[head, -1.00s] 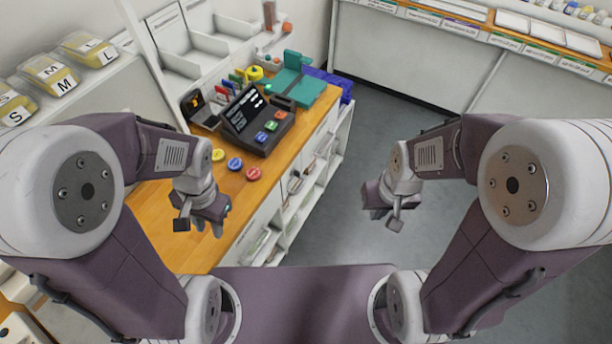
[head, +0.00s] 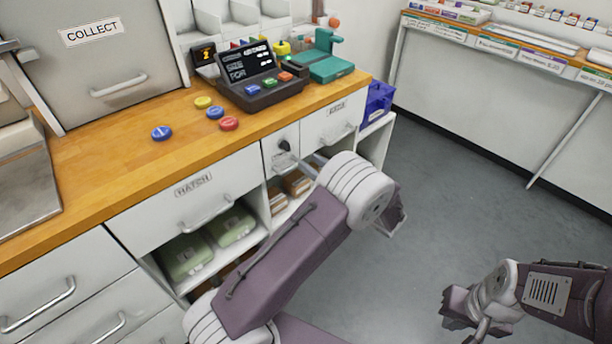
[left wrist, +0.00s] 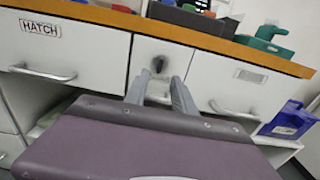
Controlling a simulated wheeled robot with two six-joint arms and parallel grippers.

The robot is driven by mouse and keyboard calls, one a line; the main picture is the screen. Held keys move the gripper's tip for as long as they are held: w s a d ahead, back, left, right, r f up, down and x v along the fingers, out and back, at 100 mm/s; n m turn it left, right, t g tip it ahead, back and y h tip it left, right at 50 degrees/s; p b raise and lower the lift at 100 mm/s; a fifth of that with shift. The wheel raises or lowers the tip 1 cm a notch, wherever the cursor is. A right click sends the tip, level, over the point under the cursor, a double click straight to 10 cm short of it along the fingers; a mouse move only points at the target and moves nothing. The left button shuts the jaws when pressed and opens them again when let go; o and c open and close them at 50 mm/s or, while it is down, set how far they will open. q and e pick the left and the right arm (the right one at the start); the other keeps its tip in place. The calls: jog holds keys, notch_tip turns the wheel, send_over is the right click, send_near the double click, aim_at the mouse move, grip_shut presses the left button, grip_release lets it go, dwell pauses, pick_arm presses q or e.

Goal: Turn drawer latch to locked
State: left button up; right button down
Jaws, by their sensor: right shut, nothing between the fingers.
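The drawer latch (head: 284,146) is a small dark knob on a narrow white panel under the wooden counter; it also shows in the left wrist view (left wrist: 157,65), roughly upright. Whether it is at locked cannot be read. The panel sits between the drawer labelled HATCH (head: 160,205) and another labelled drawer (head: 330,124). My left gripper (left wrist: 159,84) is open, its two fingers apart, pointing at the panel just below the latch and not around it. In the head view my arm hides most of it. My right gripper (head: 462,308) is shut and empty over the floor, far right.
The counter (head: 130,165) carries a dark terminal (head: 262,80), several coloured discs and a teal device (head: 325,60). Bar handles (head: 208,212) stick out from the drawers. Open shelves hold green packs (head: 232,225). A blue bin (head: 377,100) hangs at the counter's right end. The floor is clear.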

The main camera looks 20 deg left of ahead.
aim_at(289, 147)
pick_arm(q)
jog(key=b+x, duration=0.1)
jog(key=x, duration=0.8)
jog(key=shift+d, duration=0.1)
grip_shut()
